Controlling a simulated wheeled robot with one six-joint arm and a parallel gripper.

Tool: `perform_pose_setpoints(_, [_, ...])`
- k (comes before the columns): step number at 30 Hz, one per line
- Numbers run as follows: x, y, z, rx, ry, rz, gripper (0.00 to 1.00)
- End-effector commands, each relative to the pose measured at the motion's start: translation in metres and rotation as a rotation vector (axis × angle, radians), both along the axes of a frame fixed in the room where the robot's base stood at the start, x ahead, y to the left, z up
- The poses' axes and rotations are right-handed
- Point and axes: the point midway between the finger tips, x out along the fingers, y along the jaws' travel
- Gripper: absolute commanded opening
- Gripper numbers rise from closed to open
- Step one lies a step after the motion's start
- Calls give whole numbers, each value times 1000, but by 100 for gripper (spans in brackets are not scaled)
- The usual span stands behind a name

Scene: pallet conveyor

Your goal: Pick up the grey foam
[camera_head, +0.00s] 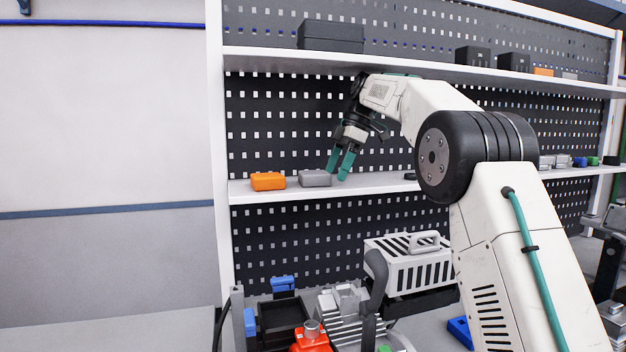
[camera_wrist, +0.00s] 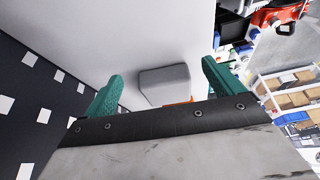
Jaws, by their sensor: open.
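The grey foam (camera_head: 315,178) is a small rounded block lying on the white middle shelf (camera_head: 258,195), just right of an orange block (camera_head: 267,181). My gripper (camera_head: 341,164) has green fingers and is open, close to the right of the grey foam in the head view. In the wrist view the grey foam (camera_wrist: 164,85) shows beyond and between the two spread fingertips of my gripper (camera_wrist: 165,75). No contact with the foam is visible. A sliver of the orange block (camera_wrist: 180,102) shows behind the gripper's dark edge.
A perforated dark back panel (camera_head: 275,120) stands behind the shelf. An upper shelf (camera_head: 300,57) with dark boxes is above my gripper. A white slotted crate (camera_head: 410,262) and an orange-red item (camera_head: 311,340) are below. The shelf left of the orange block is clear.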

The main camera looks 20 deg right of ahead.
Motion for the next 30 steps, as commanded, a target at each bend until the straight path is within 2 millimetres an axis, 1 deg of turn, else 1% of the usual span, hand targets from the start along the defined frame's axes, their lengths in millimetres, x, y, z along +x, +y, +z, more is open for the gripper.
perform_pose_setpoints(5, [1,11,0,0,-1,2,93])
perform_pose_setpoints(8, [2,22,0,0,-1,4,93])
perform_pose_setpoints(15, [5,62,0,0,0,6,93])
perform_pose_setpoints(18, [5,62,-10,0,2,3,93])
perform_pose_setpoints(24, [5,62,-11,0,0,3,93])
perform_pose_setpoints(26, [5,62,-11,0,0,3,76])
perform_pose_setpoints(27, [5,62,-11,0,0,3,65])
perform_pose_setpoints(29, [5,62,-11,0,0,3,48])
perform_pose_setpoints(30, [5,62,-11,0,0,3,45])
